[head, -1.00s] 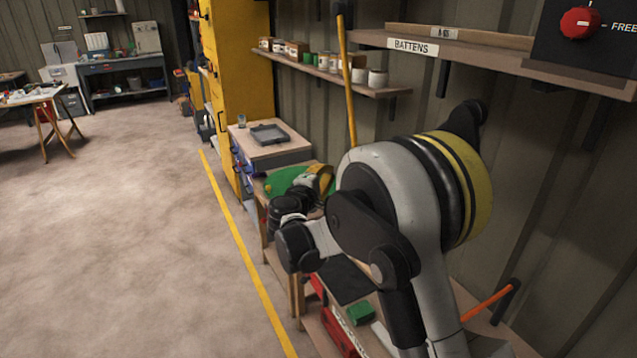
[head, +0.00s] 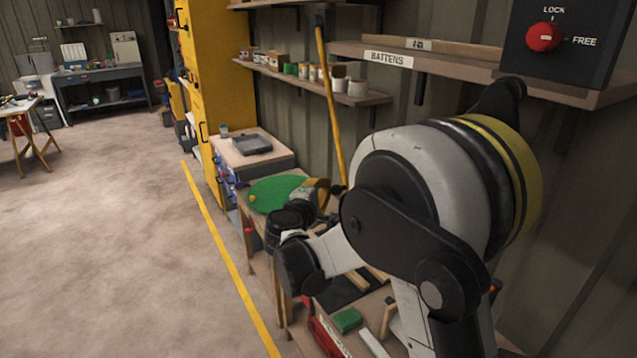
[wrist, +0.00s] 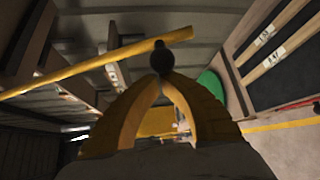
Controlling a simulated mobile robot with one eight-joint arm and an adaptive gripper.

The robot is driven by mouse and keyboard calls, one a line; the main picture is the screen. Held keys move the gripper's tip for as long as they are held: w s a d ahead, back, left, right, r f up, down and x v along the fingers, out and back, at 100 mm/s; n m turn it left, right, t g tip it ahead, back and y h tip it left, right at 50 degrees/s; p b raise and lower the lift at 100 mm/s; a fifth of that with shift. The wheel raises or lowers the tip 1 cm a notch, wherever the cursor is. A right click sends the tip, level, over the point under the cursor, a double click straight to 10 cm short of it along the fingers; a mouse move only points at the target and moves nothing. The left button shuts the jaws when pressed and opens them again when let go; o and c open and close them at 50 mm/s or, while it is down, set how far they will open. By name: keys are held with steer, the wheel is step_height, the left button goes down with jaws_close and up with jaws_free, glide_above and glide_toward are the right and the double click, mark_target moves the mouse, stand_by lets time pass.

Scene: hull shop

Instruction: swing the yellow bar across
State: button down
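The yellow bar (head: 332,105) hangs long and slim by the right wall in the head view, its upper end by the shelf and its lower end leaning right, behind my arm. In the wrist view the bar (wrist: 85,68) crosses the upper left at a slant. A black ball knob (wrist: 161,61) sits on it near its right end. My gripper (wrist: 162,78) has its yellow fingers drawn together at the knob, seemingly shut on it; the exact contact is partly hidden. In the head view my gripper (head: 322,192) is small and beside the bar's lower part.
A dark panel with a red dial (head: 543,37) marked LOCK and FREE is at upper right. A shelf labelled BATTENS (head: 440,64) and a shelf of cans (head: 310,82) line the wall. A bench with a green disc (head: 270,192) lies below. Open floor (head: 110,250) is at left.

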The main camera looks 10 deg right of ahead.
steer(key=s+d+r+n+g+p, duration=0.2)
steer(key=s+d+r+p, duration=0.1)
steer(key=s+r+p, duration=0.55)
steer(key=s+d+r+n+g+p, duration=0.2)
steer(key=s+d+r+p, duration=0.1)
steer(key=s+r+p, duration=0.55)
steer(key=s+d+r+n+g+p, duration=0.1)
steer(key=s+r+g+p, duration=0.1)
steer(key=s+r+p, duration=0.3)
steer(key=s+d+r+n+g+p, duration=0.1)
steer(key=s+r+p, duration=0.4)
steer(key=r+p, duration=0.7)
step_height(320, 180, up, 5)
steer(key=n+g, duration=0.1)
steer(key=g, duration=0.1)
steer(key=shift+d+f+n+g, duration=0.15)
steer(key=shift+d+n+g, duration=0.15)
steer(key=shift+d, duration=0.05)
